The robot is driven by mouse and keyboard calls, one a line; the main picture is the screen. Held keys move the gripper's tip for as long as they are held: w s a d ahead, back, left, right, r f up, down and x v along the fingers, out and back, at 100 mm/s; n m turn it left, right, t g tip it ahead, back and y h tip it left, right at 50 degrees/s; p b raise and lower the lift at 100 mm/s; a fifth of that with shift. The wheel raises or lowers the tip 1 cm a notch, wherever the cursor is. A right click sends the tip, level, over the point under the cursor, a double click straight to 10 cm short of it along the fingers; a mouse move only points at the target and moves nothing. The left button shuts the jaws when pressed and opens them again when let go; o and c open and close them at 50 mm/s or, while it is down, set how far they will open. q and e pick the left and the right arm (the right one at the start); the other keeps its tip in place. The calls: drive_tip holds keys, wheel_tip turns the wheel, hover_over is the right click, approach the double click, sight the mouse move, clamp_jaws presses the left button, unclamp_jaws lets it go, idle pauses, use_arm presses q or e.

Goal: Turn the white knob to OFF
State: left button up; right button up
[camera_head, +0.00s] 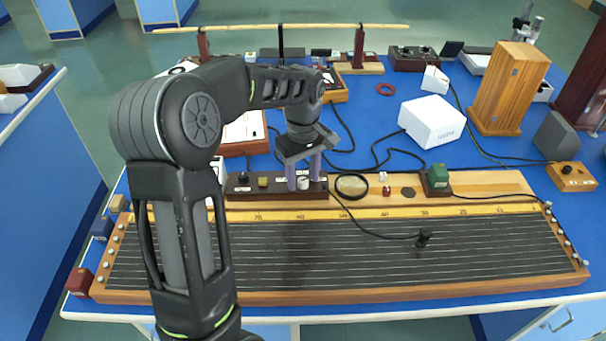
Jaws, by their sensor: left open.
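The white knob (303,183) sits on a dark wooden control strip (246,193) behind the long wire board. My left gripper (303,187) points down over the strip, with its two purple-grey fingers on either side of the white knob. The fingers are apart and the gripper is open; whether they touch the knob cannot be told. The labels on the strip are too small to read. My right gripper is not in view.
A round lens ring (352,186) lies close to the right. The long wire board (330,255) fills the front. A white box (432,122) stands behind right, with black cables between.

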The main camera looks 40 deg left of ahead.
use_arm(q)
drive_tip(key=shift+c, duration=0.5)
clamp_jaws()
drive_tip(key=shift+n, duration=0.4)
drive_tip(key=n, duration=0.5)
drive_tip(key=n+p, duration=0.1)
drive_tip(key=n, duration=0.5)
idle(0.5)
drive_tip(key=shift+o, duration=0.5)
unclamp_jaws()
